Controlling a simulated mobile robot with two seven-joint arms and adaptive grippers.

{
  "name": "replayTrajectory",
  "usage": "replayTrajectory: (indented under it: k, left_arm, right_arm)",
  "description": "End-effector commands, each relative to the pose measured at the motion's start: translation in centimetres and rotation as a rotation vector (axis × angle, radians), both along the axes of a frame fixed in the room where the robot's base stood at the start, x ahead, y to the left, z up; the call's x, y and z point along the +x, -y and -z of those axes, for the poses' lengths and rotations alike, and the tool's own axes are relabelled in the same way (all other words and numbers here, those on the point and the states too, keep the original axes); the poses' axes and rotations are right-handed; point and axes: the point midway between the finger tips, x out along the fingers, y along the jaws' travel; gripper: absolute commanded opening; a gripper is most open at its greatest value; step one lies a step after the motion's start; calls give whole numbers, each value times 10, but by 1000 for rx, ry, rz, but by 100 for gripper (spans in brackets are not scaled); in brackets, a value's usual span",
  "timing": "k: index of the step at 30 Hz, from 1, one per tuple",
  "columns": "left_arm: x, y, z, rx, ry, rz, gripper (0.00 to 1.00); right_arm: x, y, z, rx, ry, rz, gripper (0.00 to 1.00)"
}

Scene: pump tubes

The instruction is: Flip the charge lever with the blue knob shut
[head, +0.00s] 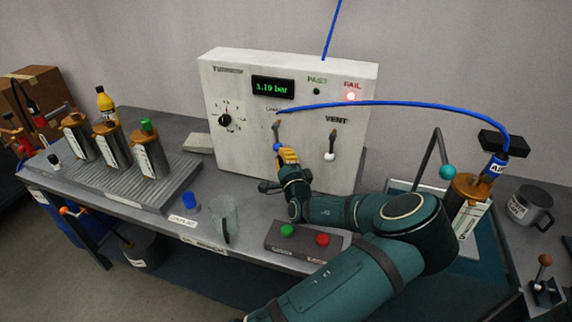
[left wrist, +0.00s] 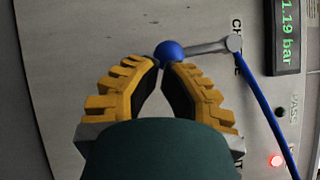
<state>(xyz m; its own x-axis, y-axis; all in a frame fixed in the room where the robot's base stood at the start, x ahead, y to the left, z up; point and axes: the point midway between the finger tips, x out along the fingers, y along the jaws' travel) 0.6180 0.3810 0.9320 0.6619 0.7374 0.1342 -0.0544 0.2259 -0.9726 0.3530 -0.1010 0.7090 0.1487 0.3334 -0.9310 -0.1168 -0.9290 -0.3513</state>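The charge lever's blue knob (head: 277,147) is on the front of the white tester box, low under its pivot, so the lever hangs down. In the left wrist view the blue knob (left wrist: 169,51) is at the end of a grey lever arm (left wrist: 207,47). My left gripper (head: 284,153) is right at the knob. In the wrist view its yellow fingertips (left wrist: 165,67) are close together, with a gap narrower than the knob. The knob is just past the tips, seemingly touching them; the exact contact is unclear. My right gripper is not in view.
The vent lever with a white knob (head: 329,156) hangs down at the right. The FAIL lamp (head: 351,97) glows red. A blue hose (head: 400,103) arches from the panel to the right. A button box (head: 300,240) and a clear jug (head: 224,218) stand in front.

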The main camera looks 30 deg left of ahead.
Motion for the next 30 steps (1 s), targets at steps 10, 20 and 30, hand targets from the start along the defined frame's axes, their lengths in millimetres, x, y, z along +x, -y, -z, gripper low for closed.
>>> replayTrajectory:
  k: [10,20,30]
  left_arm:
    - [1,-2,0,0,0,0,0]
    - [3,-18,2,-1,0,-1,0]
    - [2,-21,4,-2,-3,-4,0]
  right_arm:
    - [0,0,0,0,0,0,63]
    - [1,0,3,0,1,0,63]
    - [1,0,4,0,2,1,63]
